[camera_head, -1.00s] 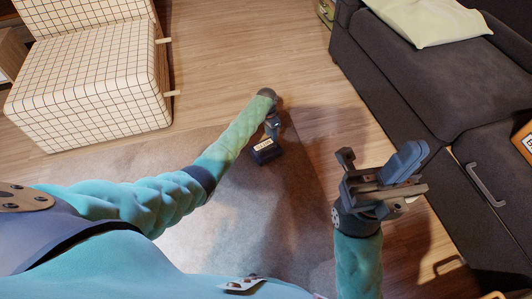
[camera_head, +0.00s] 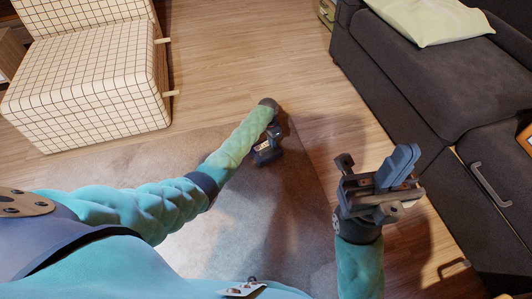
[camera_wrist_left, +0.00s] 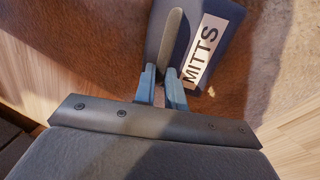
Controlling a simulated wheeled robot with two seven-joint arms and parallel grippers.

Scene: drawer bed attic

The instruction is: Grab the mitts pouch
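The mitts pouch (camera_head: 267,148) is dark blue with a white label. In the left wrist view the pouch (camera_wrist_left: 224,40) shows the word MITTS and a pale grey ridge along its middle. My left gripper (camera_wrist_left: 162,80) has its two blue fingertips close together on either side of the ridge's near end, and looks shut on it. In the head view my left gripper (camera_head: 271,132) is partly hidden by its own arm, with the pouch at its tip. My right gripper (camera_head: 374,160) is empty, its fingers apart, at the right, away from the pouch.
A dark sofa (camera_head: 400,75) with a metal handle (camera_head: 489,185) and a pale green cushion (camera_head: 430,18) stands at the right. A checked seat (camera_head: 90,85) stands at the upper left.

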